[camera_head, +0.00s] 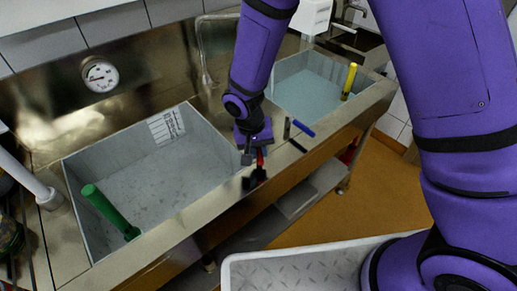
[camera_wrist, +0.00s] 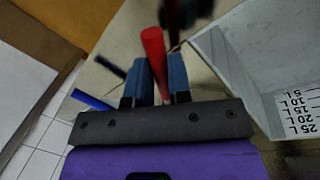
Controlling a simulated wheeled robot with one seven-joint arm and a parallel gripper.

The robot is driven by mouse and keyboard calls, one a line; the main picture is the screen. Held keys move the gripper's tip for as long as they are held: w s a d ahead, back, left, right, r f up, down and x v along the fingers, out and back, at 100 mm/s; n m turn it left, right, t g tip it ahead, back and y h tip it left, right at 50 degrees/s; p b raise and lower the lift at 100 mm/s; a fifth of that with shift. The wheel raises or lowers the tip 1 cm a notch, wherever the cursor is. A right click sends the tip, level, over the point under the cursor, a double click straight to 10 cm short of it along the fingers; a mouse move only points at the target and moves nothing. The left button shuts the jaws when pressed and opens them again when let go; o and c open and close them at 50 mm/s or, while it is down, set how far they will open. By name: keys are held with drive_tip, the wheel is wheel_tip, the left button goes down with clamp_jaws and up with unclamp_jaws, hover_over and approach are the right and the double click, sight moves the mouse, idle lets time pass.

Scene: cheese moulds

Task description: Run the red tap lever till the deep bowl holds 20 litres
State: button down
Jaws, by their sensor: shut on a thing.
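The red tap lever (camera_head: 260,158) stands on the steel ledge between two basins. In the wrist view the red lever (camera_wrist: 154,48) rises between the two blue-grey fingers. My gripper (camera_head: 252,150) is shut on it; the wrist view shows my gripper (camera_wrist: 158,72) from behind. The left basin (camera_head: 215,185) is a wide grey bowl with a printed litre scale (camera_head: 166,125) on its wall. In the wrist view this scale (camera_wrist: 300,112) reads 5 to 25 L, upside down. I cannot make out a clear water line in the bowl.
A blue lever (camera_head: 303,128) lies close right of my gripper. A green handle (camera_head: 105,208) stands in the left basin, and a yellow one (camera_head: 349,80) at the right basin (camera_head: 310,85). A round gauge (camera_head: 100,75) is on the back wall. A pale tray (camera_head: 300,272) is in front.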

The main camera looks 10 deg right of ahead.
drive_tip(key=shift+d, duration=0.1)
drive_tip(key=d+n, duration=0.1)
drive_tip(key=n, duration=0.1)
drive_tip(key=d+n, duration=0.1)
drive_tip(key=n, duration=0.1)
drive_tip(key=shift+w+d+t, duration=0.15)
drive_tip(key=shift+d+t, duration=0.1)
drive_tip(key=shift+t, duration=0.15)
drive_tip(key=shift+w+d+n, duration=0.25)
drive_tip(key=shift+d+n, duration=0.2)
drive_tip(key=shift+n, duration=0.3)
drive_tip(key=shift+w+d+n, duration=0.2)
drive_tip(key=shift+d+n, duration=0.2)
drive_tip(key=shift+n, duration=0.35)
drive_tip(key=c, duration=1.1)
unclamp_jaws()
drive_tip(key=shift+o, duration=0.2)
drive_tip(key=v, duration=1)
drive_tip(key=shift+s+d+r, duration=0.15)
drive_tip(key=shift+s+r, duration=0.1)
drive_tip(key=shift+r, duration=0.15)
